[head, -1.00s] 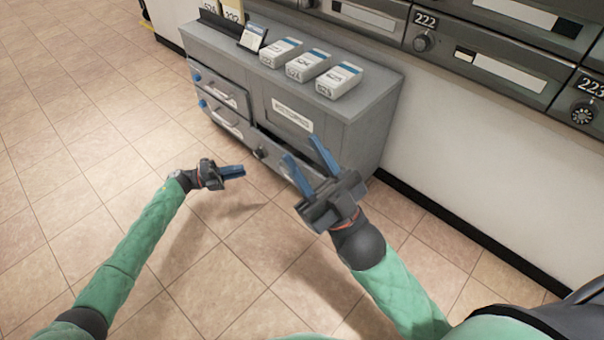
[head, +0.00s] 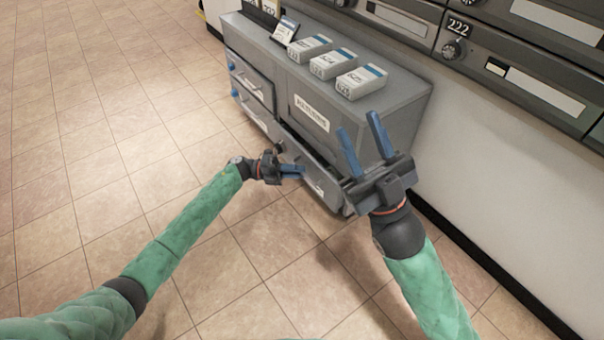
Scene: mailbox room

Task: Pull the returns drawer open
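The grey cabinet (head: 400,125) stands against the wall, with drawers low on its front. A wide lower drawer (head: 296,146) sits below a panel with a white label (head: 312,113); the label is too blurred to read. A dark gap shows along this drawer's top edge, and its front seems to stand slightly out. My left gripper (head: 302,172) is in front of this drawer and hides part of its face; its blue fingers overlap in this view, and contact is unclear. My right gripper (head: 358,122) is open and empty, in front of the cabinet's right end.
Two smaller drawers with bar handles (head: 250,112) are at the cabinet's left. Several white boxes (head: 361,82) and a small sign (head: 285,30) stand on top. Mailboxes (head: 540,80) line the wall above. The tiled floor (head: 110,130) is clear.

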